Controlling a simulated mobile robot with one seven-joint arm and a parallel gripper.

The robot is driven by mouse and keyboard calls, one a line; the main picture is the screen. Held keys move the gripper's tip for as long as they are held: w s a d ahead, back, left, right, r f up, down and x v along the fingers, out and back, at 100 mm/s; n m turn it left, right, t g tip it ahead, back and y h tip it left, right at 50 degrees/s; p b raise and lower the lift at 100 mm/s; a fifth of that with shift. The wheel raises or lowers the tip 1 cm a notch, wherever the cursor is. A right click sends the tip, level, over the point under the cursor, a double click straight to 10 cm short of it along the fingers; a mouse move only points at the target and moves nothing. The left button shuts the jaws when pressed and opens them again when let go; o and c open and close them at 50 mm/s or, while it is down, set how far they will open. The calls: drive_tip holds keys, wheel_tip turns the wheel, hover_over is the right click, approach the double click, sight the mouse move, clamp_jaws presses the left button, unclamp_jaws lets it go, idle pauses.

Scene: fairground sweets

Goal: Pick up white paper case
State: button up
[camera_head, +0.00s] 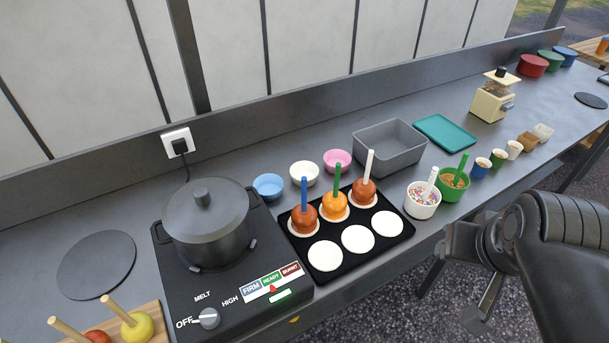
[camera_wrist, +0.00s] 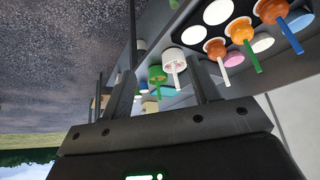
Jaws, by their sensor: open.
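The white paper case (camera_head: 304,174) stands on the grey counter behind the tray of apples, between a blue case (camera_head: 268,186) and a pink case (camera_head: 337,160). It looks round, open-topped and upright. In the wrist view, which is upside down, the white case (camera_wrist: 263,43) is partly behind the candy apples, at the upper right. My gripper (camera_head: 470,270) is at the right, by the counter's front edge, well apart from the case. In the wrist view my gripper (camera_wrist: 164,70) has its fingers spread, with nothing held between them.
A black tray (camera_head: 338,221) with three stick apples and three white discs lies in front of the cases. A pot (camera_head: 207,222) on a hot plate stands left; a grey bin (camera_head: 390,147) stands right. Sprinkle tubs (camera_head: 421,200) and several small cups stand near my gripper.

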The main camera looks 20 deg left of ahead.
drive_tip(key=o, duration=1)
drive_tip(key=shift+c, duration=0.2)
drive_tip(key=w+a+r+n+y, duration=0.1)
drive_tip(key=w+a, duration=0.2)
drive_tip(key=w, duration=0.4)
drive_tip(key=w+a+r, duration=0.1)
drive_tip(key=w+a, duration=0.3)
drive_tip(key=w, duration=0.3)
drive_tip(key=n+g, duration=0.1)
drive_tip(key=n, duration=0.2)
hover_over(304, 175)
drive_tip(key=s+d, duration=0.1)
drive_tip(key=s, duration=0.3)
drive_tip(key=shift+y, duration=0.3)
drive_tip(key=f, duration=1.8)
drive_tip(key=shift+w+d+f, duration=0.1)
drive_tip(key=shift+w+f, duration=0.15)
drive_tip(key=shift+f, duration=0.15)
drive_tip(key=shift+x, duration=3.2)
